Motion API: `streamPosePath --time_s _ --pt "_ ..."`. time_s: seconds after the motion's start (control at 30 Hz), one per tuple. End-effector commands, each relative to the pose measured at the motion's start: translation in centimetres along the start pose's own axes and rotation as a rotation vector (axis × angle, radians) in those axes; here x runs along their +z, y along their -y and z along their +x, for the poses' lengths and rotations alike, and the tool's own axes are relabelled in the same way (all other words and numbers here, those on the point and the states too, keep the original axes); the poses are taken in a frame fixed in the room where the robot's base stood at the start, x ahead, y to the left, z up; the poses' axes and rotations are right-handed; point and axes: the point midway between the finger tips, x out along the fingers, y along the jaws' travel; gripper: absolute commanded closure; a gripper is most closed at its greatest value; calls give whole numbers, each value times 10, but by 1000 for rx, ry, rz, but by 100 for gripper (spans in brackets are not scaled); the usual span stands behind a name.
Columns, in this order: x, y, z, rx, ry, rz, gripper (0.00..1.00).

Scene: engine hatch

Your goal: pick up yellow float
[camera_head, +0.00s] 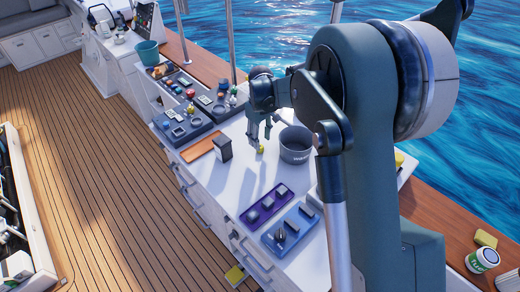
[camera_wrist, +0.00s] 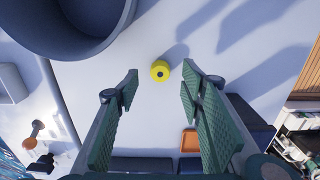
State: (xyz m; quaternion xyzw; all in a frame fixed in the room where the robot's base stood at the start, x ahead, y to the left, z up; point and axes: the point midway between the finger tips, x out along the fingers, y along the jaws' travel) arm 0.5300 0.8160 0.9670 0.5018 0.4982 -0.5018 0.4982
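The yellow float (camera_wrist: 160,71) is a small round yellow piece with a dark hole in its middle. It lies on the white counter just beyond my fingertips in the wrist view. In the head view the yellow float (camera_head: 260,149) shows small on the counter, left of the dark pot. My gripper (camera_wrist: 159,80) is open, with its two green-padded fingers apart and nothing between them. In the head view my gripper (camera_head: 262,133) points down above the float. Whether the fingertips are level with the float cannot be told.
A dark grey pot (camera_head: 295,146) stands close to the right of the float. A dark box (camera_head: 222,147) and an orange-brown board (camera_head: 198,149) are to the left. Purple (camera_head: 263,206) and blue (camera_head: 291,230) trays lie in front. Bare counter surrounds the float.

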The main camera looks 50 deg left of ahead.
Motion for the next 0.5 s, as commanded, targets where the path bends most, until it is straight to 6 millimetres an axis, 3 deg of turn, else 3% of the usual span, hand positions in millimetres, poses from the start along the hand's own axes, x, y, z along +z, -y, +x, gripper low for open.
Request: streamPosePath --time_s 0.5 --pt "-1 0 11 0 0 0 61"
